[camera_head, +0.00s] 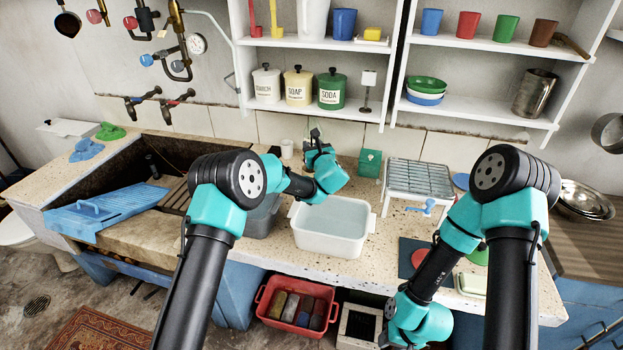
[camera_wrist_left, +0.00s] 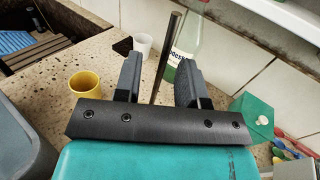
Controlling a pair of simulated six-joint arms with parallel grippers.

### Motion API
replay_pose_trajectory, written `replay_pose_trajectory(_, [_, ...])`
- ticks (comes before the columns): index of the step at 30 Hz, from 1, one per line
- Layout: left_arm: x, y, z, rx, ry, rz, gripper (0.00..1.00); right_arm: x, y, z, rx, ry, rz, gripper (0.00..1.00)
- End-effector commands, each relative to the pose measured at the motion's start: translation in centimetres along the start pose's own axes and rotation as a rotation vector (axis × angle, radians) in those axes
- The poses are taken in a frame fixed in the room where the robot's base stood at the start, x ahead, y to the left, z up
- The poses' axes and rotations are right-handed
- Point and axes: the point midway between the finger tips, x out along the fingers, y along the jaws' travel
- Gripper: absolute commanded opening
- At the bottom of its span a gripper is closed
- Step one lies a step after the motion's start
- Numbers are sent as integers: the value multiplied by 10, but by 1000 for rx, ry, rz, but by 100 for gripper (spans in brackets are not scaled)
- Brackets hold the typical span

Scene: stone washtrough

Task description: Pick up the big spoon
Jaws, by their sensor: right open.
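My left gripper (camera_head: 315,137) is above the back of the stone counter, behind the white basin. In the left wrist view its two dark fingers (camera_wrist_left: 158,78) stand apart. A thin dark rod (camera_wrist_left: 168,58) shows between them, tilted, with gaps on both sides; it may be the big spoon's handle, but its lower end is hidden behind the gripper's palm. My right gripper (camera_head: 386,336) hangs low in front of the counter, at the bottom of the head view, open and mostly hidden by its own wrist.
A white basin (camera_head: 332,246) of water stands mid-counter. In the left wrist view, a yellow cup (camera_wrist_left: 86,92), a white cup (camera_wrist_left: 143,44) and a green-labelled bottle (camera_wrist_left: 188,48) are close to the fingers. A green box (camera_head: 370,163) and a wire rack (camera_head: 420,178) stand to the right.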

Motion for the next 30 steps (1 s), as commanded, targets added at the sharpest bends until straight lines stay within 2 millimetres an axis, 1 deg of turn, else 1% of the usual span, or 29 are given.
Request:
replay_pose_trajectory(3, [15,1,-1,0,0,2,37,0,0,0,0,0,0,43])
replay_pose_trajectory(7, [24,0,-1,0,0,1,37,0,0,0,0,0,0,43])
replay_pose_trajectory(22, [26,0,-1,1,1,0,37,0,0,0,0,0,0,43])
replay_pose_trajectory(23, [26,0,0,1,1,0,36,0,0,0,0,0,0,43])
replay_pose_trajectory(30, [26,0,0,1,1,0,13,0,0,0,0,0,0,43])
